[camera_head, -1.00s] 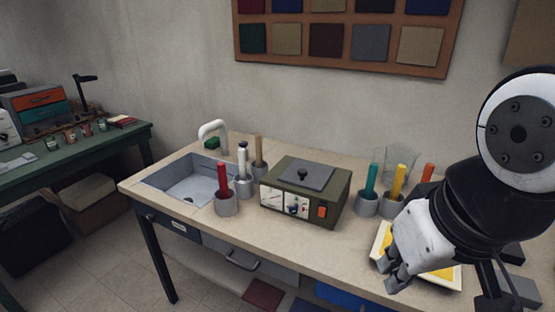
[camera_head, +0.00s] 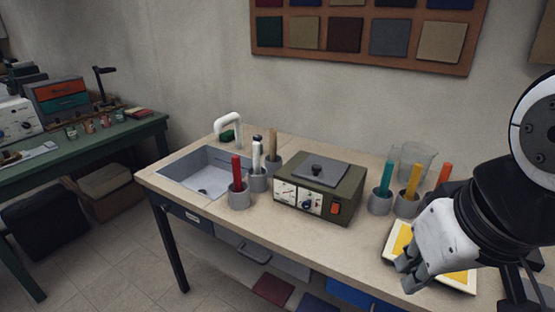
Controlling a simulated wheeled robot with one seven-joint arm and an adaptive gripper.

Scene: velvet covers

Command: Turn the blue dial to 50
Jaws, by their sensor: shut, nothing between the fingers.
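An olive-green box device (camera_head: 349,193) with a grey lid and black knob on top stands on the beige worktop. Its front has two white dial panels: a left panel (camera_head: 285,193) and a right panel with a dark bluish dial (camera_head: 308,204). A red-orange switch (camera_head: 335,209) sits to their right. The dial's reading is too small to tell. My gripper (camera_head: 406,278) is at the lower right, over the front of a yellow-and-white tray, apart from the device and to its right. It is shut and empty.
Grey holders with coloured handles flank the device: red (camera_head: 238,195), white and wooden ones to the left, teal (camera_head: 381,200) and yellow (camera_head: 407,203) to the right. A glass beaker (camera_head: 414,160) stands behind. A sink (camera_head: 205,178) is at left. The worktop before the device is clear.

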